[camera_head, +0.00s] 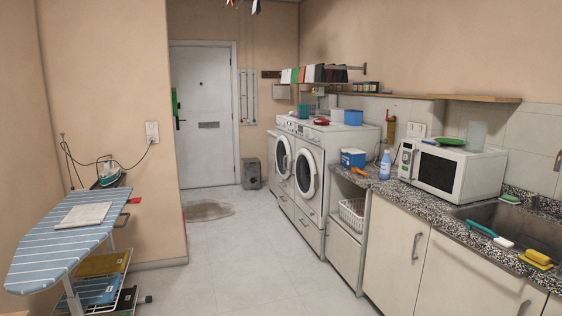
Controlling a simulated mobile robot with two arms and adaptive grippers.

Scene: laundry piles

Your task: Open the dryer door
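Two white front-loading machines stand side by side against the right wall, in the middle distance. The nearer machine (313,216) has a round door (306,174) with a dark window, and it looks shut. The farther machine (273,184) has a similar round door (284,158), seen at a steep angle; I cannot tell whether it is fully shut. I cannot tell from this view which of the two is the dryer. Neither of my grippers is in view.
Open tiled floor (240,262) leads to the machines. An ironing board (60,243) stands at left. A counter (415,197) with a microwave (450,172) and sink runs along the right. A white basket (352,214) sits beside the nearer machine. A stain or mat (207,210) lies near the white room door (203,120).

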